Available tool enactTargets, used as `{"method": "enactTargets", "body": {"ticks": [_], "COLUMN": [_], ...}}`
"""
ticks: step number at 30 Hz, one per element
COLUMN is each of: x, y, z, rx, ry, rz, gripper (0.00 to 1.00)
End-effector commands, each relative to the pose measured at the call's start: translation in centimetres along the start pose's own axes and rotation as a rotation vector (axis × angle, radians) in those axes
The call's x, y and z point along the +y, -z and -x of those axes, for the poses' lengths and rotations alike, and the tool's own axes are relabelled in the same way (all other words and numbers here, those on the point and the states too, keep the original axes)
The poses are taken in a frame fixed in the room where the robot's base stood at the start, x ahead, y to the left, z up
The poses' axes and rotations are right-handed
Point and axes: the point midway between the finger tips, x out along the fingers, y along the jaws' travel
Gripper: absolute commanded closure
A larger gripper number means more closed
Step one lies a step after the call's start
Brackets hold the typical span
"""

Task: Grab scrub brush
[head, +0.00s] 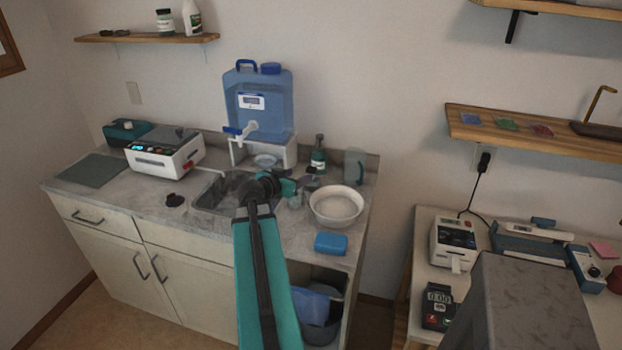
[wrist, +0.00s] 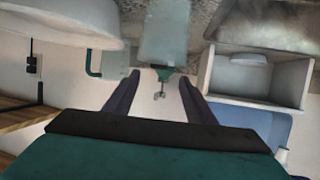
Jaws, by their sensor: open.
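I cannot make out a scrub brush for certain.
A white bowl (head: 336,206) and a blue block (head: 331,243) are on the counter to the right. A blue water container (head: 262,100) stands on a white stand behind the sink (head: 212,196). A clear mug (head: 354,166) is at the back right.

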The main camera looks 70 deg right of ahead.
Motion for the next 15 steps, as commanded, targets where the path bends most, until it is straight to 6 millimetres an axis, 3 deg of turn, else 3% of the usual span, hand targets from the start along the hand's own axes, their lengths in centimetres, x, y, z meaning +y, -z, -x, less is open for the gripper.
{"method": "enactTargets", "body": {"ticks": [15], "x": [-0.1], "y": [0.1], "z": [-5.5], "rx": [-0.001], "ry": [0.0], "rz": [0.0], "gripper": [0.5]}}
